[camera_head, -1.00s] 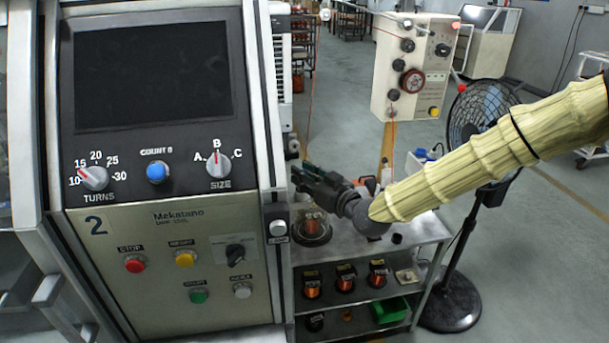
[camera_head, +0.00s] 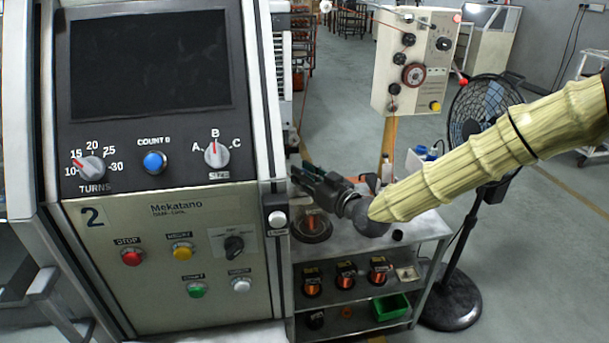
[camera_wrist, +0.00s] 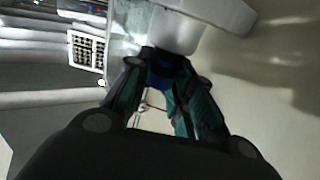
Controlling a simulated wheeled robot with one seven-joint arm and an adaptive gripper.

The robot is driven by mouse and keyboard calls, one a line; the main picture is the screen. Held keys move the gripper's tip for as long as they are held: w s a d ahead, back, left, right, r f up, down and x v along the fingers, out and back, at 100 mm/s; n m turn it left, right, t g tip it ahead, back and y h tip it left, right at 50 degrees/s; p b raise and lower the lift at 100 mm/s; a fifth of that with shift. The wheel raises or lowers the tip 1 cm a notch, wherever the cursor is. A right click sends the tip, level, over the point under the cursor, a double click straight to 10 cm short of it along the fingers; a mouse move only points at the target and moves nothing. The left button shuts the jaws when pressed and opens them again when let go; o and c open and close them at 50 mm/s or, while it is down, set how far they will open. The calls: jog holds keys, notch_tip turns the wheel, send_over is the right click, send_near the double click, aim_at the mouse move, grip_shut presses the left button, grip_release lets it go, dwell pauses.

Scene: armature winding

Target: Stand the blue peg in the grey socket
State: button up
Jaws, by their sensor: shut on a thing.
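My gripper (camera_head: 297,172) reaches left toward the right side of the winding machine in the head view. Its tips are small and dark there, and no peg can be made out between them. In the wrist view my gripper (camera_wrist: 158,78) is shut on a dark blue piece, which looks like the blue peg (camera_wrist: 161,68). The fingers hide most of it. A pale grey rounded part (camera_wrist: 178,33) lies just beyond the fingertips. I cannot tell whether it is the grey socket or whether the peg touches it.
The winding machine (camera_head: 175,218) fills the left. A shelf cart (camera_head: 415,228) with copper spools and a green bin (camera_head: 390,306) stands below my arm. A tension box (camera_head: 415,62) and a fan (camera_head: 482,115) stand behind. Open floor lies at right.

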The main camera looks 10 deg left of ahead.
jog(key=o, duration=1)
